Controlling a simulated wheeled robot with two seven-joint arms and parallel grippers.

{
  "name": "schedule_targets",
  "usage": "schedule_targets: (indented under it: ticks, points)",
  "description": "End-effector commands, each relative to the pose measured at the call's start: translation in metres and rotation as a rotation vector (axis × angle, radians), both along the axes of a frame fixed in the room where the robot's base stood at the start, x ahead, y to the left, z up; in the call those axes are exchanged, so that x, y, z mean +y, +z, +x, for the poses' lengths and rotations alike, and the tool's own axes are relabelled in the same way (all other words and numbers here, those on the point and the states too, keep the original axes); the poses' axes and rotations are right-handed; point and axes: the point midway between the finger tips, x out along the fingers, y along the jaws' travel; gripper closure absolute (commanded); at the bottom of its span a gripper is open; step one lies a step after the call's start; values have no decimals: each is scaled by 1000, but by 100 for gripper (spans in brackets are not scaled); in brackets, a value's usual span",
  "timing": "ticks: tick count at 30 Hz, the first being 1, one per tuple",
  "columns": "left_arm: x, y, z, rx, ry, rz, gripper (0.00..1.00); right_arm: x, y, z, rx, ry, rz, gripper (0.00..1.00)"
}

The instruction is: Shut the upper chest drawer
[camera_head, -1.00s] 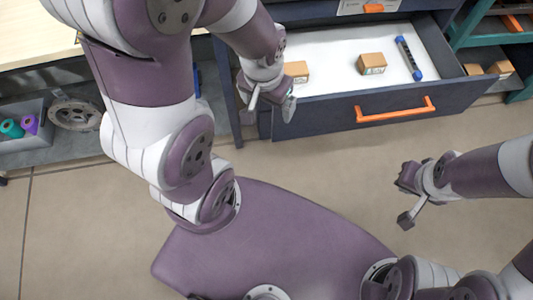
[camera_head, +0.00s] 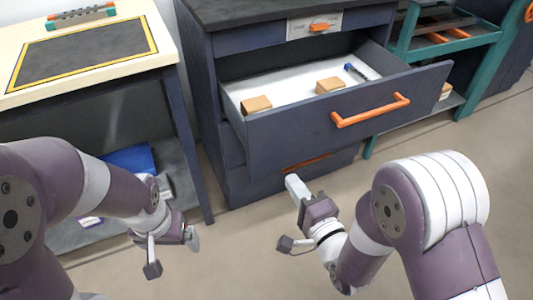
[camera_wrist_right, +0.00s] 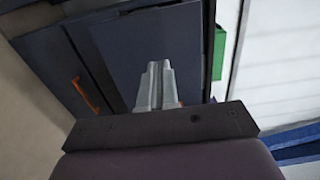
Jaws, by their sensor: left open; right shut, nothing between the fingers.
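The dark blue chest drawer (camera_head: 290,143) is pulled open, with its orange handle (camera_head: 371,110) on the front. Its white inside (camera_head: 290,88) holds two small tan boxes (camera_head: 257,104) (camera_head: 329,85) and a blue-ended rod (camera_head: 356,71). My right gripper (camera_head: 297,187) is shut and empty, low in front of the drawer's front panel and apart from it. In the right wrist view its fingers (camera_wrist_right: 155,86) are together before a dark blue panel with an orange handle (camera_wrist_right: 85,96). My left gripper (camera_head: 173,253) is open and empty, left of the chest.
A wooden-topped table (camera_head: 160,37) stands left, a teal shelf (camera_head: 482,70) right. Free floor lies in front.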

Motion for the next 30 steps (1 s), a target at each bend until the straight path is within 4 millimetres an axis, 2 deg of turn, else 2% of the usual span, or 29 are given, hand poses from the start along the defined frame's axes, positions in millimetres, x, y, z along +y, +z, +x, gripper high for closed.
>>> schedule_targets:
  ticks: [9, 15, 21, 30]
  points:
    - [0, -20, 0, 1, 0, 0, 6, 27, -3, 64, -3, 1, -2, 100]
    - [0, -31, 0, 1, 0, 0, 6, 40, -3, 96, -1, -1, -2, 100]
    - [0, -34, 0, 1, 0, 0, 6, 45, -1, 110, 0, -1, -3, 100]
    - [0, -33, 0, 1, 0, 0, 6, 46, 0, 111, 0, -1, -3, 100]
